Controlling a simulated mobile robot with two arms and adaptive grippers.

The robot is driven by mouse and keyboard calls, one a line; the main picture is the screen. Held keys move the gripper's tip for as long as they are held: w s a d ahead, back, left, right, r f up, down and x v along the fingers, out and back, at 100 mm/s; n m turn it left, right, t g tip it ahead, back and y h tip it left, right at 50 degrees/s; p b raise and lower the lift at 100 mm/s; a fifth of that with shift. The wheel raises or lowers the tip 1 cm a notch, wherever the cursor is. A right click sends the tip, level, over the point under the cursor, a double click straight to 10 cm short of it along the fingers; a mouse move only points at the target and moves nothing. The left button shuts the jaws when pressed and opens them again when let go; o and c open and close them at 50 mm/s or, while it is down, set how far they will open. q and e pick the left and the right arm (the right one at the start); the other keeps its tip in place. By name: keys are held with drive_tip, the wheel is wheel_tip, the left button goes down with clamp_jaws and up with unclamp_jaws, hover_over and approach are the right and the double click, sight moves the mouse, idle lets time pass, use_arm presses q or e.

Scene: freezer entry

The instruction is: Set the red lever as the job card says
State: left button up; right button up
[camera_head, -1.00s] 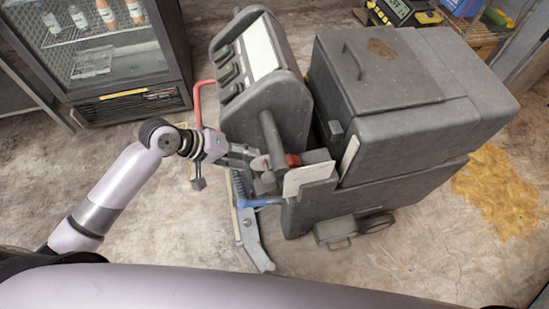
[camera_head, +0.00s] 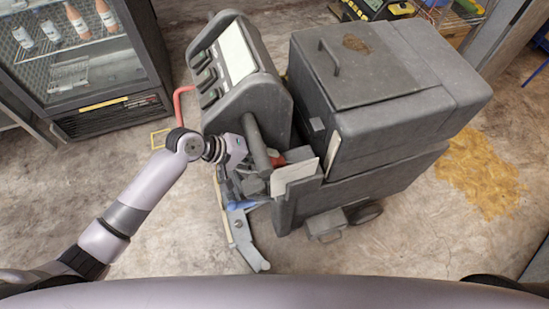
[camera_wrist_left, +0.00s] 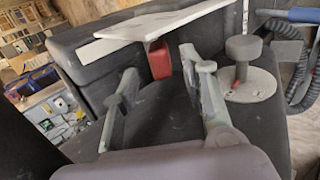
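A grey floor machine (camera_head: 385,95) stands in the middle of the head view. A short red piece (camera_head: 278,161) shows beside a pale flat plate (camera_head: 294,177); it is the red block (camera_wrist_left: 159,60) under the pale plate (camera_wrist_left: 150,25) in the wrist view. A bent red bar (camera_head: 180,103) stands out from the machine's left side. Which one is the red lever is unclear. My left gripper (camera_wrist_left: 160,72) is open, its fingers apart on either side of the red block's line, with no grip seen. In the head view its fingers are mostly hidden. I see no readable job card.
A grey knob (camera_wrist_left: 243,50) on a round plate sits right of the fingers. A blue handle (camera_head: 243,204) and a curved floor bar (camera_head: 242,240) lie below the gripper. A glass-front cooler (camera_head: 80,55) stands at the left. Yellow spill (camera_head: 480,172) covers floor at the right.

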sight(272, 160)
use_arm(q)
drive_tip(key=shift+x, duration=2.3)
drive_tip(key=shift+a, duration=0.1)
clamp_jaws()
